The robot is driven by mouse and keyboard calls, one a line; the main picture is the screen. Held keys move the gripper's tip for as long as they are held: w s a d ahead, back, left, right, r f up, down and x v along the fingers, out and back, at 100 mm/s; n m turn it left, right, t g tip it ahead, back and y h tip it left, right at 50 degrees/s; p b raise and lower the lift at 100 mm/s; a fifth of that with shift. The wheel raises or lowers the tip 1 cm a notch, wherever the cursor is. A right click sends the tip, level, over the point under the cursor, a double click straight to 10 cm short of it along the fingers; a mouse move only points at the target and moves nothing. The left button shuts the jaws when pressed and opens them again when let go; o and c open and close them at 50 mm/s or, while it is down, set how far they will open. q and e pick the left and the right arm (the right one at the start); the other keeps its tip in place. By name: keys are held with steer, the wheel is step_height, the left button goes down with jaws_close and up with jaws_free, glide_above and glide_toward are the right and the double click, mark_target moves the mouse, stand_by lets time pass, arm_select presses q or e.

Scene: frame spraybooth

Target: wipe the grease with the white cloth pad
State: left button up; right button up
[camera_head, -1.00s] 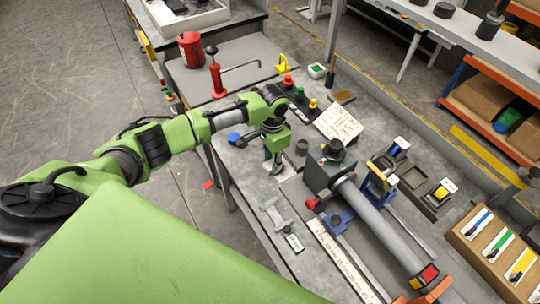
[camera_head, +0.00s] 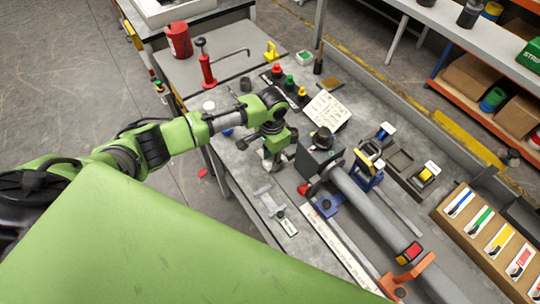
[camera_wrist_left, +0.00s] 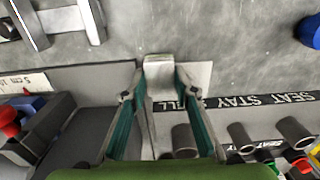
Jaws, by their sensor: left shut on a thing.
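My left gripper (camera_head: 273,157) is over the workbench, just left of the grey vise-like block. In the left wrist view, the gripper's two fingers (camera_wrist_left: 160,90) close on a pale block. A flat white square, likely the white cloth pad (camera_wrist_left: 202,72), shows behind and beside this block, at or close to the grey bench top. The fingers hide part of it, and I cannot tell whether it touches the surface. I cannot make out the grease in either view. My right gripper is not in view.
The dark block (camera_head: 318,158) with a long grey tube stands right of the gripper. A grey metal bracket (camera_head: 268,202) lies in front. Red, green and yellow knobs (camera_head: 289,82) and a printed sheet (camera_head: 327,110) lie behind. A red jack (camera_head: 207,72) stands farther back.

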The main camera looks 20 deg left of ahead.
arm_select(q)
steer(key=shift+s+f, duration=0.15)
steer(key=shift+s, duration=0.05)
steer(key=shift+w+r, duration=0.2)
steer(key=shift+r, duration=3.4)
